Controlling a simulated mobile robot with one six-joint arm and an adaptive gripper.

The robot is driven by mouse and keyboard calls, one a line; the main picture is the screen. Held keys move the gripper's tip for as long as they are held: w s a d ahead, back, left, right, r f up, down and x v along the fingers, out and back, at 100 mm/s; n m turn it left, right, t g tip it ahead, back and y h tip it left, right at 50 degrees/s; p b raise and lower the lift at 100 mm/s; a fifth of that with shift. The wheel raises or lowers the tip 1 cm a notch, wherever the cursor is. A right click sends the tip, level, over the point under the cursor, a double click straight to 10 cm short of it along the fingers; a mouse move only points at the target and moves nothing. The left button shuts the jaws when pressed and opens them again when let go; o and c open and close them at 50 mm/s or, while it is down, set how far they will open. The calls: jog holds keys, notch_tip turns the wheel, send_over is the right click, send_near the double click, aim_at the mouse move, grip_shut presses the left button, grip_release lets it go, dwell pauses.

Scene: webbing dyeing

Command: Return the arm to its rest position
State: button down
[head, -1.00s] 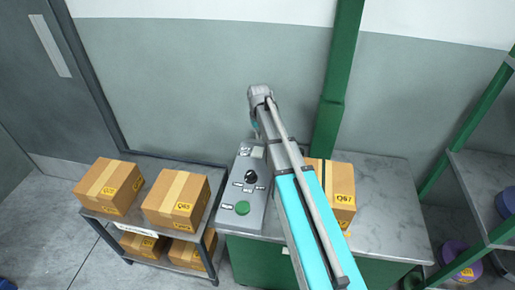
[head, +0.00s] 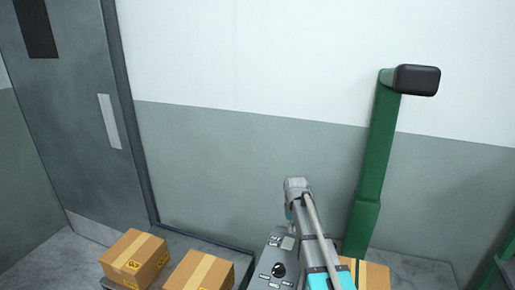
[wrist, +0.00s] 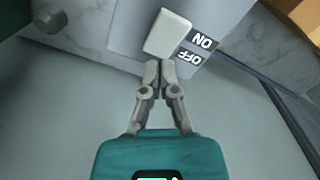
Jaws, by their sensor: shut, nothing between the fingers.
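My gripper (wrist: 158,68) is shut and empty in the wrist view. Its fingertips lie just below a white rectangular switch (wrist: 168,33) in the picture, close to the ON and OFF labels (wrist: 196,50). I cannot tell whether they touch the switch. The arm's wrist end hides most of the gripper there.
Two cardboard boxes (head: 134,258) (head: 200,272) sit at lower left, another box (head: 372,276) right of my arm. A green post (head: 374,160) with a black top stands near the wall. A grey door (head: 70,110) is at left. The wall area above my arm is clear.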

jog(key=s+r+m+p, duration=0.1)
jog(key=s+r+p, duration=0.1)
jog(key=s, duration=1.8)
jog(key=shift+s+r, duration=0.15)
jog(key=shift+s, duration=0.1)
